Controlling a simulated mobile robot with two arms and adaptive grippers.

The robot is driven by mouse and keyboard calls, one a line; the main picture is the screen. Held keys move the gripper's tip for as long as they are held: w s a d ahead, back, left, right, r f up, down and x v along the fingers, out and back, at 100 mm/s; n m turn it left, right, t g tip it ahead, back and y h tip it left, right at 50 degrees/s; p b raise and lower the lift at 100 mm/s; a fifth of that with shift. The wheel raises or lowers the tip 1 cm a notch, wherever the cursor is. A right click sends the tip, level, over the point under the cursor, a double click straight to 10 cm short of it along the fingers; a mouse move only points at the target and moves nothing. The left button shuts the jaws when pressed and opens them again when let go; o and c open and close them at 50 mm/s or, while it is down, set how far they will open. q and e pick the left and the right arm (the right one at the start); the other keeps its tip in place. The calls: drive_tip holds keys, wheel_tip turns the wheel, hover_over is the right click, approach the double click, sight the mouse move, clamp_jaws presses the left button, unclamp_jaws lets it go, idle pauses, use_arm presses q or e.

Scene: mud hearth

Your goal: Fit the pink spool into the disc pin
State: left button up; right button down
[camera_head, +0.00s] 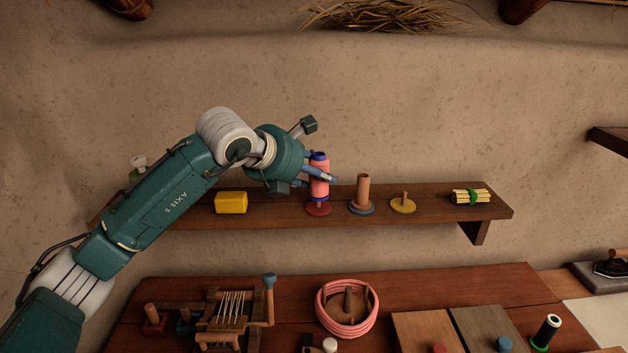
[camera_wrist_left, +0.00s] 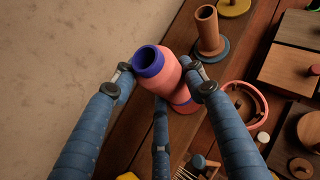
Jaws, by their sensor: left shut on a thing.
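The pink spool (camera_head: 320,186), with a dark blue collar at its top, stands roughly upright in my left gripper (camera_head: 326,175). In the left wrist view the fingers close around the spool (camera_wrist_left: 165,82) from its sides. It is over a red disc (camera_head: 318,209) on the shelf, and a short pin-like piece shows just under it. I cannot tell whether the pin's tip is inside the spool. To the right on the shelf are a blue disc with a tall brown pin (camera_head: 363,191) and a yellow disc with a short pin (camera_head: 403,204). My right gripper is not in view.
A yellow block (camera_head: 231,202) and a tied stick bundle (camera_head: 471,196) also lie on the wooden shelf (camera_head: 440,213). The table below holds a pink coil ring (camera_head: 347,332), a wooden frame with threads (camera_head: 232,318) and a dark green spool (camera_head: 546,332). The wall is close behind the shelf.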

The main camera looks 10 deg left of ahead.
use_arm(q)
wheel_tip(320, 180, down, 3)
drive_tip(key=shift+r, duration=0.2)
drive_tip(key=shift+f, duration=0.1)
drive_tip(key=shift+f, duration=0.1)
drive_tip(key=o, duration=1.2)
drive_tip(key=shift+o, duration=0.2)
